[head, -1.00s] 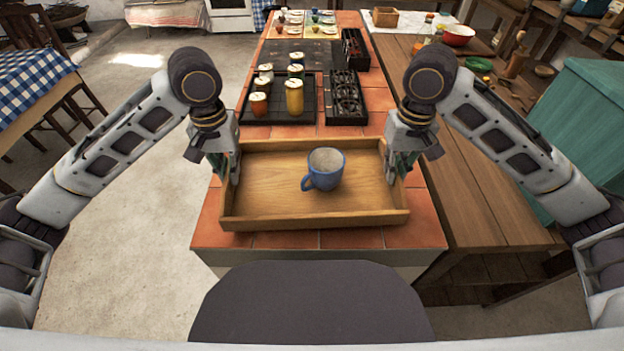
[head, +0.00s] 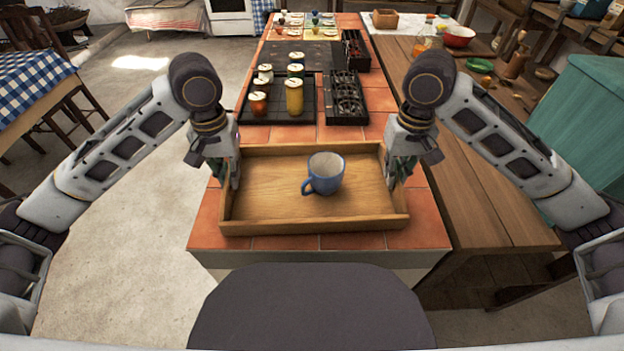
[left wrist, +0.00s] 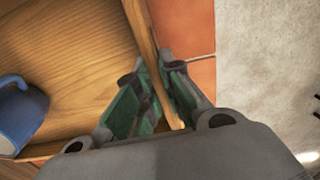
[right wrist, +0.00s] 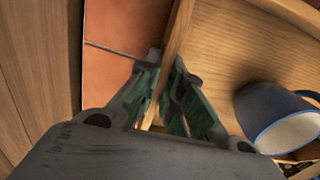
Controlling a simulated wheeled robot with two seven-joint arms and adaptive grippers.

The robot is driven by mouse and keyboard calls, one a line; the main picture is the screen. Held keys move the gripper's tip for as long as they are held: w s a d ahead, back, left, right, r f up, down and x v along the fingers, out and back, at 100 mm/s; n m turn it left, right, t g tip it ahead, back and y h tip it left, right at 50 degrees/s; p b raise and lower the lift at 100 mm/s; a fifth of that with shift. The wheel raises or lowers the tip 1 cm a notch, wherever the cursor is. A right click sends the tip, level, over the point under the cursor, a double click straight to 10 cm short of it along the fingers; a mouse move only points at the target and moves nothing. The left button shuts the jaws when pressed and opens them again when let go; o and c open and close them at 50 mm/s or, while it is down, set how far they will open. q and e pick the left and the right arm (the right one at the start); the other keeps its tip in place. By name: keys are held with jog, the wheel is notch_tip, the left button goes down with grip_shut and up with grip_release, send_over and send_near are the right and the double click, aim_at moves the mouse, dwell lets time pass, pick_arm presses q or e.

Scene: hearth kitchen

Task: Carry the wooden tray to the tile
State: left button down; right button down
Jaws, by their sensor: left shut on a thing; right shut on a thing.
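The wooden tray (head: 270,212) is a shallow rectangular box at the near end of the red-tiled counter. A blue mug (head: 325,174) stands upright inside it, right of centre. My left gripper (head: 234,182) is shut on the tray's left wall, with one finger inside and one outside; the left wrist view shows this wall (left wrist: 141,32). My right gripper (head: 391,180) is shut on the right wall, which also shows in the right wrist view (right wrist: 178,35). Red tiles (head: 425,215) show around the tray. I cannot tell whether its underside touches them.
Behind the tray, a dark mat (head: 262,130) holds several lidded jars, with a black rack (head: 345,100) beside it. A wooden bench (head: 490,200) runs along the right. A teal chest (head: 590,130) stands further right. Open floor (head: 120,200) lies to the left.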

pick_arm(q)
jog(key=shift+f+b, duration=0.45)
jog(key=shift+f, duration=0.05)
pick_arm(e)
jog(key=shift+f, duration=0.45)
pick_arm(q)
jog(key=c, duration=1.6)
grip_release()
pick_arm(e)
jog(key=c, duration=1.6)
grip_release()
pick_arm(q)
jog(key=shift+o, duration=0.2)
pick_arm(e)
jog(key=shift+o, duration=0.2)
pick_arm(q)
jog(key=shift+r, duration=0.2)
notch_tip(320, 180, up, 12)
jog(key=shift+f, duration=0.25)
pick_arm(e)
jog(key=shift+r, duration=0.1)
notch_tip(320, 180, up, 12)
